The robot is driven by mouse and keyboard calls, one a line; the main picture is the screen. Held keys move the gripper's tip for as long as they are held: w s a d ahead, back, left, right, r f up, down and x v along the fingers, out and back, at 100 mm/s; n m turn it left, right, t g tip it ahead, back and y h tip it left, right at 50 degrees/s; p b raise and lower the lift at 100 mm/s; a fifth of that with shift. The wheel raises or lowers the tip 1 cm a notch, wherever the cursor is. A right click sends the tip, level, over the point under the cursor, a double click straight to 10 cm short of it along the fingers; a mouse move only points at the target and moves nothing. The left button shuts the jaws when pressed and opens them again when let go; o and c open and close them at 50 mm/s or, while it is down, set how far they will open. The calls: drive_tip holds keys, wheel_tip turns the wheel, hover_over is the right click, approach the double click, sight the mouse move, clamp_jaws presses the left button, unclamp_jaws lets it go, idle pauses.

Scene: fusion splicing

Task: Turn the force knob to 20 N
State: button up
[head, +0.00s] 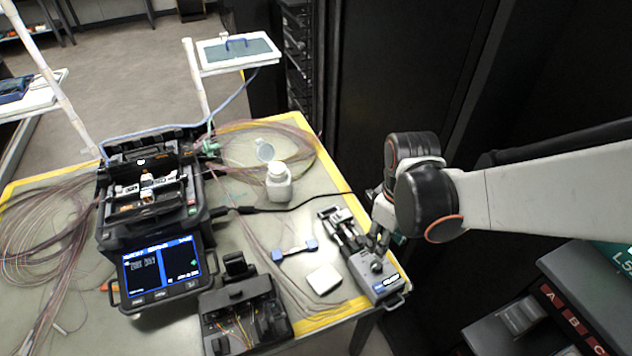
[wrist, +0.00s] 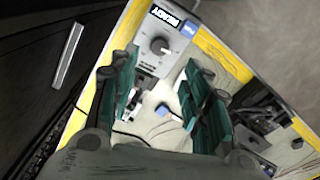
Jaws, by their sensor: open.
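The force knob (wrist: 160,45) is a dark round knob with a light mark, on the grey face of a small device (wrist: 151,66) in the wrist view. In the head view the device (head: 386,287) sits at the table's right front corner, and its knob (head: 377,267) shows just below my gripper. My gripper (head: 376,243) is above the device. In the wrist view its two green-padded fingers (wrist: 165,90) are spread, with nothing between them, and the knob lies beyond them, apart. The scale markings around the knob are too small to read.
A fusion splicer (head: 150,210) with a lit screen stands at the left. A black fixture (head: 245,318), a white pad (head: 323,279), a blue-ended tool (head: 295,249) and a white bottle (head: 279,184) are left of the device. Loose fibres cross the table. A dark cabinet stands behind my arm.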

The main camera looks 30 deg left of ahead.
sight(377, 264)
wheel_tip(377, 264, down, 10)
drive_tip(key=b, duration=0.3)
drive_tip(key=shift+a, duration=0.1)
clamp_jaws()
